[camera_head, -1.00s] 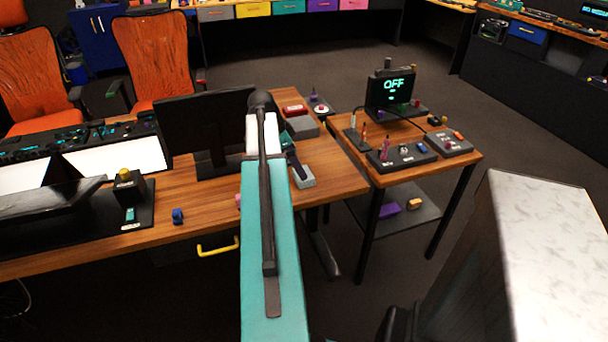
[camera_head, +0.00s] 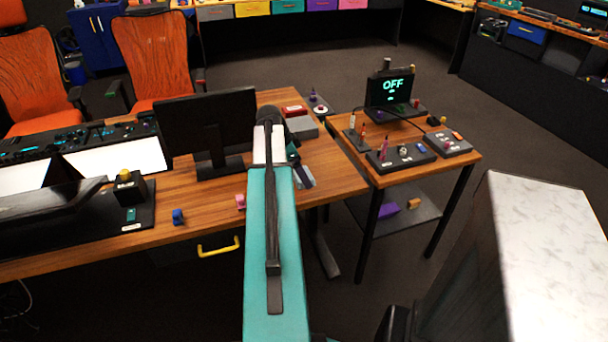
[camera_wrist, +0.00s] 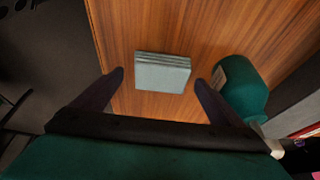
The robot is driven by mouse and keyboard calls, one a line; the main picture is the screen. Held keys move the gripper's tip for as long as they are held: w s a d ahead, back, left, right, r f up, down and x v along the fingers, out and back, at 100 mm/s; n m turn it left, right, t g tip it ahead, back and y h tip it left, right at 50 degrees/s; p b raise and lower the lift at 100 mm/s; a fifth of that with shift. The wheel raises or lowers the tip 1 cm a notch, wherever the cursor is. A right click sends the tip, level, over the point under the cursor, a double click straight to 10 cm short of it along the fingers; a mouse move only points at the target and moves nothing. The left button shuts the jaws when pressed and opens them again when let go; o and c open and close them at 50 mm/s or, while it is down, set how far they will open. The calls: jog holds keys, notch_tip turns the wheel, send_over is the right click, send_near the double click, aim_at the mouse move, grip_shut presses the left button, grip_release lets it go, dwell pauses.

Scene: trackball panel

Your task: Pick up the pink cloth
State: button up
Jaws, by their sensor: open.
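No cloth that is clearly pink shows. In the wrist view a pale grey-blue folded pad (camera_wrist: 162,73), like a layered cloth, lies flat on the wooden desk. My gripper (camera_wrist: 159,80) is open above it, with one dark finger on each side of the pad and nothing held. The height above the desk is hard to tell. In the head view the pad (camera_head: 306,180) shows partly beside my teal arm, which hides most of the gripper. A small pink object (camera_head: 240,201) stands near the desk's front edge, left of my arm; it looks rigid.
A monitor (camera_head: 208,125) stands left of my arm. A small blue object (camera_head: 178,216) is near the front edge. A side table (camera_head: 440,158) with control boxes stands right of the desk (camera_head: 345,183).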

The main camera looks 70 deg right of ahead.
jog(key=shift+s+f, duration=0.1)
jog(key=shift+f, duration=0.2)
jog(key=shift+c, duration=0.2)
jog(key=c, duration=1.1)
